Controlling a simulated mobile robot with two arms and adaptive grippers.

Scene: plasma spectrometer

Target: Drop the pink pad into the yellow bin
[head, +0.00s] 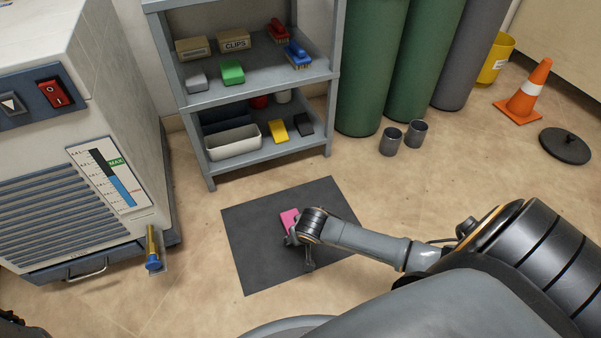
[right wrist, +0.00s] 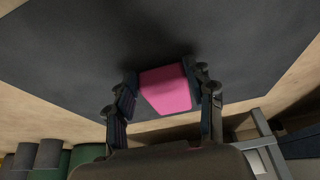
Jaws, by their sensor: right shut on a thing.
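The pink pad (head: 289,220) is over the dark mat (head: 252,272) on the floor in the head view. My right gripper (head: 294,236) is at the pad, its fingers at the pad's sides. In the right wrist view the pink pad (right wrist: 166,90) sits between the two fingers of my right gripper (right wrist: 166,98), which is shut on it. I cannot tell whether the pad touches the mat. The yellow bin (head: 495,60) stands at the far right by the wall, partly cut by the cone in front. My left gripper is not in view.
An orange cone (head: 530,90) and a dark round lid (head: 565,146) are near the bin. Two grey cups (head: 391,141) stand before the green cylinders (head: 371,75). A grey shelf (head: 255,80) with small items stands behind the mat. A large machine (head: 75,150) is at left.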

